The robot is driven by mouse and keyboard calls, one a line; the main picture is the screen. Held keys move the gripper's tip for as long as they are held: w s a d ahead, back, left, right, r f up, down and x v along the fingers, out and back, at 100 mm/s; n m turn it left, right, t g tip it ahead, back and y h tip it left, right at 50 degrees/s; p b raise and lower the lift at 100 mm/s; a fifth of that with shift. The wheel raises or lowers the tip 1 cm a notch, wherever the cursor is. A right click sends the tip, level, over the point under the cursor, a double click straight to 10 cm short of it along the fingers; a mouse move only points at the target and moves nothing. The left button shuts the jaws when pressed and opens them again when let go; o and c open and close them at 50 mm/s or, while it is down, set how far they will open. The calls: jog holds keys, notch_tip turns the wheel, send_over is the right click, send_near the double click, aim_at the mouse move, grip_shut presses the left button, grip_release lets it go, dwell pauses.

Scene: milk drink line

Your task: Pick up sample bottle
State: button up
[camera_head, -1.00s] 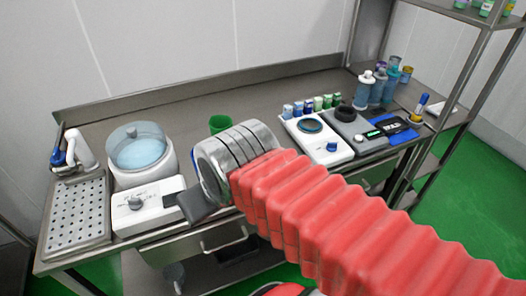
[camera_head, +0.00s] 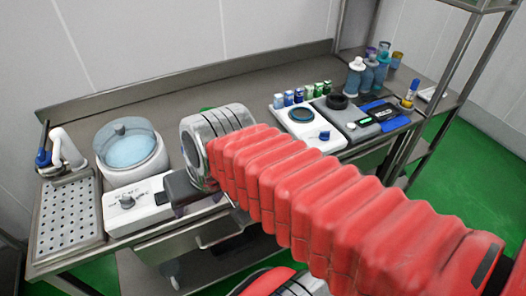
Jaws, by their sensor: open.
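Several small bottles (camera_head: 300,96) with blue and green colouring stand in a row at the back of the bench, behind a white instrument. Larger blue bottles (camera_head: 355,76) stand further right, near the shelf post. I cannot tell which of these is the sample bottle. My gripper (camera_head: 180,190) is the dark part below the metal wrist, at the bench's front edge beside a white control box. It is well left of the bottles. Its fingers are mostly hidden, and nothing shows held in it. A green item (camera_head: 207,108) is almost hidden behind my wrist.
A water bath with a clear lid (camera_head: 128,146) and a perforated tray (camera_head: 68,216) stand at the left. A white instrument (camera_head: 305,124) and a grey one (camera_head: 347,117) stand at the right. The back middle of the bench (camera_head: 225,84) is clear.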

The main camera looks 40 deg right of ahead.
jog(key=shift+o, duration=0.9)
notch_tip(320, 180, down, 6)
jog(key=w+d+m+g+y, duration=0.1)
jog(key=w+d+m+y, duration=0.1)
jog(key=m, duration=0.5)
jog(key=shift+d+r+m+y, duration=0.25)
jog(key=shift+d+m+y, duration=0.05)
jog(key=shift+d+y, duration=0.15)
jog(key=w+d+f+m+t+h, duration=0.1)
jog(key=d+f+m+t, duration=0.1)
jog(key=d+m, duration=0.6)
jog(key=w+d+f+m+t+h, duration=0.1)
jog(key=d+f+m+t, duration=0.2)
jog(key=d+m, duration=0.6)
jog(key=d+f+m+t+h, duration=0.1)
jog(key=d+f+m+t, duration=0.1)
jog(key=d+m+t, duration=0.3)
jog(key=shift+w+d+f+m, duration=0.15)
jog(key=shift+d+m, duration=0.5)
jog(key=shift+d, duration=0.45)
jog(key=shift+w+d+f+m, duration=0.1)
jog(key=shift+d+m, duration=0.6)
jog(key=shift+d, duration=0.4)
jog(key=shift+w+d+f+m, duration=0.15)
jog(key=shift+d+m, duration=0.5)
jog(key=shift+d, duration=0.45)
jog(key=shift+r, duration=0.15)
jog(key=shift+x, duration=4.35)
